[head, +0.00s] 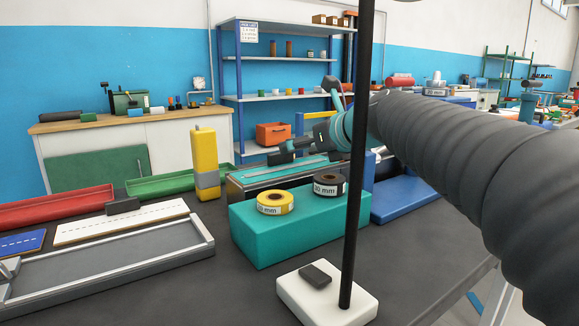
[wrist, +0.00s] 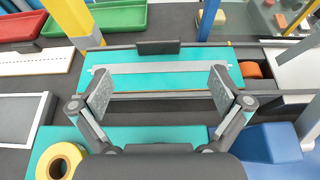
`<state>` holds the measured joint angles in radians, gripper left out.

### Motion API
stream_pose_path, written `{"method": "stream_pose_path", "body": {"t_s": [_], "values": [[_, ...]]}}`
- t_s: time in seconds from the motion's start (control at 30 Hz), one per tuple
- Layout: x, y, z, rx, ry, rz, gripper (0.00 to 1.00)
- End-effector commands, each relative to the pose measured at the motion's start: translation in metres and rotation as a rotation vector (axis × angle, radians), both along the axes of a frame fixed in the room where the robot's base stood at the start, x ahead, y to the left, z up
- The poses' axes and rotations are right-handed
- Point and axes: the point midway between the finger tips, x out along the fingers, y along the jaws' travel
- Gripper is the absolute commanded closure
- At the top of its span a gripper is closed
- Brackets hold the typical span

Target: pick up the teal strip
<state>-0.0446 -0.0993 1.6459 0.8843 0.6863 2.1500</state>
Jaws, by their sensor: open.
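The teal strip (wrist: 135,81) lies flat across the middle of the wrist view, with a thin grey bar (wrist: 160,67) running along it. In the head view the strip (head: 285,172) lies on a low bench fixture behind the teal block. My gripper (wrist: 159,75) is open and empty, its two fingers spread wide over the strip, one towards each end. Whether the fingers touch the strip I cannot tell.
The teal block (head: 290,237) carries a yellow tape roll (head: 275,203) and a dark roll (head: 329,185). A black pole (head: 355,170) on a white base stands in front. A yellow post (head: 204,160) stands left, a blue block (head: 400,199) right. A small dark block (wrist: 158,47) lies beyond the strip.

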Motion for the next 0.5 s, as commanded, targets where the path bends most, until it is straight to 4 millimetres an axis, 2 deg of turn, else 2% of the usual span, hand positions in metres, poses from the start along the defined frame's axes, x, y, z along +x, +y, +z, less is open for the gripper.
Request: {"method": "stream_pose_path", "body": {"t_s": [0.2,0.5], "values": [[0.029,0.021,-0.015,-0.001,0.002,0.003,0.00],[0.042,0.028,-0.023,-0.001,0.001,0.000,0.00]]}}
